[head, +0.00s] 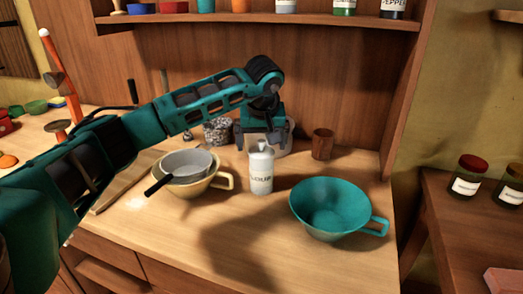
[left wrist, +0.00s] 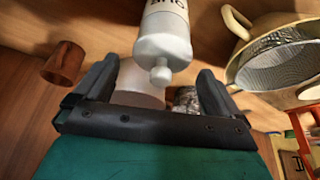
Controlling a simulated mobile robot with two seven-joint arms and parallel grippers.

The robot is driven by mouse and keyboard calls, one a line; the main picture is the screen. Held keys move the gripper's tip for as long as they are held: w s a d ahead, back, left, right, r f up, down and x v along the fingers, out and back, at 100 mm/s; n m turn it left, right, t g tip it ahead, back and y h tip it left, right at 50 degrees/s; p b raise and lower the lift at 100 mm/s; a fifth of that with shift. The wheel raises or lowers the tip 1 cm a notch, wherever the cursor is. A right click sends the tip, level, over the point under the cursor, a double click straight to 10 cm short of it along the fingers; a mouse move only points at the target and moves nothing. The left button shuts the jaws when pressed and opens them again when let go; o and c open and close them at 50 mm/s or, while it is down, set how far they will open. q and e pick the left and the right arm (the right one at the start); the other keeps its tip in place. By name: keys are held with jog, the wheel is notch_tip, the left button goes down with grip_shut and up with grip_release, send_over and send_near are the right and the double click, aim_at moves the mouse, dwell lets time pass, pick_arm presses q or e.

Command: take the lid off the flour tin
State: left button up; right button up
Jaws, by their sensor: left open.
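The flour tin (head: 261,176) is a white cylinder with a dark-lettered label, upright on the counter. Its pale lid (head: 261,149) has a small knob on top and sits on the tin. My left gripper (head: 264,137) is open and empty, just above and behind the tin in the head view. In the left wrist view the lid's knob (left wrist: 160,75) shows between the open fingers (left wrist: 158,66), apart from both, and the tin (left wrist: 166,18) extends to the top edge. My right gripper is not in view.
A teal colander-like bowl (head: 328,205) stands right of the tin. A cream bowl (head: 208,188) with a sieve (head: 187,165) stands left. A pale tub (head: 283,149) and wooden cup (head: 322,144) are behind. A shelf (head: 300,20) runs above. The counter's front is clear.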

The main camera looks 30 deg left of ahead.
pick_arm(q)
jog(key=shift+c, duration=0.4)
jog(key=c, duration=1)
jog(key=shift+c, duration=0.2)
